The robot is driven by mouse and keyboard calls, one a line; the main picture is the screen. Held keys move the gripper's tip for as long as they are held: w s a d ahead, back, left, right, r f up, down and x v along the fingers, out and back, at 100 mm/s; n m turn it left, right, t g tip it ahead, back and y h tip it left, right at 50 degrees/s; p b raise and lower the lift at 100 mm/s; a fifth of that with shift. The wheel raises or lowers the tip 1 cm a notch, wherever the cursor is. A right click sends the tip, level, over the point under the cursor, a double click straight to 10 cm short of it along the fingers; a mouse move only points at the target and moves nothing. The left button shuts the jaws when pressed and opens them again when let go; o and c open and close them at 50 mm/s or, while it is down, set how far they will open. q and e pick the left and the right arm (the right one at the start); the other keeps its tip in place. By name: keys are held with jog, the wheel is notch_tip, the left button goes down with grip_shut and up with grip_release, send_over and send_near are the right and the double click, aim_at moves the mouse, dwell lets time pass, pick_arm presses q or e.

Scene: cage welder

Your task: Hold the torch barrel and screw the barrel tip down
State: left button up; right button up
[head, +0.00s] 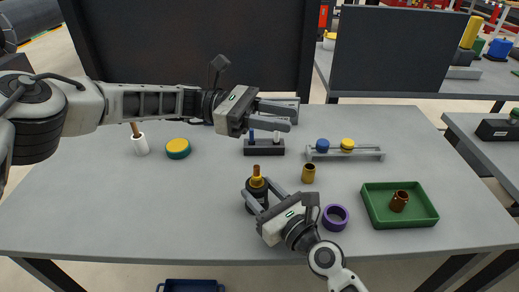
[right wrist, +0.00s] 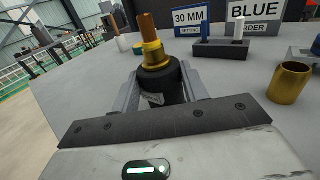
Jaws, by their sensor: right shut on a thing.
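The torch barrel (head: 257,189) is a dark upright cylinder on the grey table. A brass collar and a copper-coloured barrel tip (head: 257,171) stand on its top. In the right wrist view the black barrel (right wrist: 168,85) is between the fingers, with the brass collar (right wrist: 156,56) and copper tip (right wrist: 149,28) upright above it. My right gripper (head: 258,199) is shut on the barrel from the front. My left gripper (head: 283,116) is open and empty, above the table behind the barrel and slightly to its right. Whether the tip's thread is fully seated cannot be seen.
A brass cup (head: 308,174) and a purple ring (head: 335,223) stand right of the barrel. A green tray (head: 372,211) holds a brown cup (head: 399,201). A dark peg block (head: 263,151) and a grey rack (head: 372,153) stand behind. The table's left front is clear.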

pick_arm(q)
jog(key=w+d+r+n+t, duration=0.2)
jog(key=w+d+n+t, duration=0.1)
jog(key=w+n+t, duration=0.25)
jog(key=w+d+r+n+t, duration=0.2)
jog(key=w+n+t, duration=0.2)
jog(key=w+t, duration=0.2)
jog(key=n+g+y, duration=0.5)
jog(key=n+y, duration=0.8)
jog(key=y, duration=0.4)
send_near(257, 166)
notch_tip(257, 166, down, 9)
jog(key=shift+w+f, duration=0.15)
jog(key=shift+f, duration=0.1)
jog(key=shift+d, duration=0.1)
grip_shut()
